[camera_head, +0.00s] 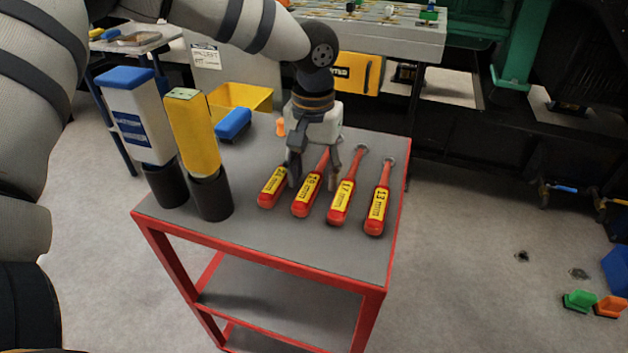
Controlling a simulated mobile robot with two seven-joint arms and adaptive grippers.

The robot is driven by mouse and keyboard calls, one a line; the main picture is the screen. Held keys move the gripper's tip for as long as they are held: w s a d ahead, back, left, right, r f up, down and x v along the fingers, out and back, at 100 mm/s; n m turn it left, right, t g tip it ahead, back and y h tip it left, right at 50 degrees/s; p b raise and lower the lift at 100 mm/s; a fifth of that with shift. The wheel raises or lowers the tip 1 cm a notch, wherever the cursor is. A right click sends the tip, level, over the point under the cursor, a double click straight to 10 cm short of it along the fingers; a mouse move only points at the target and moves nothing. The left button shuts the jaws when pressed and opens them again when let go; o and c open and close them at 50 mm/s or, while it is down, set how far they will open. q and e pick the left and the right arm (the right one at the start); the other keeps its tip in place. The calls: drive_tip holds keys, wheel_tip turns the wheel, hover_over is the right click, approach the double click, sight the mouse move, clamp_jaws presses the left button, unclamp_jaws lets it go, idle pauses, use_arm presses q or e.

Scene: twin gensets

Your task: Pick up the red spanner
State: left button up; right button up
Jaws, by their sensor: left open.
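Several red spanners with yellow labels lie in a row on the grey top of a red cart (270,240). The rightmost red spanner (378,205) is marked 13. The red spanner (341,200) left of it looks marked 17. A further red spanner (307,195) and the leftmost red spanner (272,188) lie under or beside my left gripper, with their upper parts partly hidden. My left gripper (314,185) points down over these left spanners, open, with its fingers apart around the second from left. I cannot tell whether the fingers touch it. My right gripper is not in view.
A white-and-blue container (135,115) and a yellow container (193,132) stand in black holders on the cart's left. A yellow bin (240,96), a blue item (233,124) and a small orange item (281,127) are behind. The cart's front top is clear.

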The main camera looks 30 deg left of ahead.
use_arm(q)
clamp_jaws()
drive_tip(key=shift+r, duration=0.1)
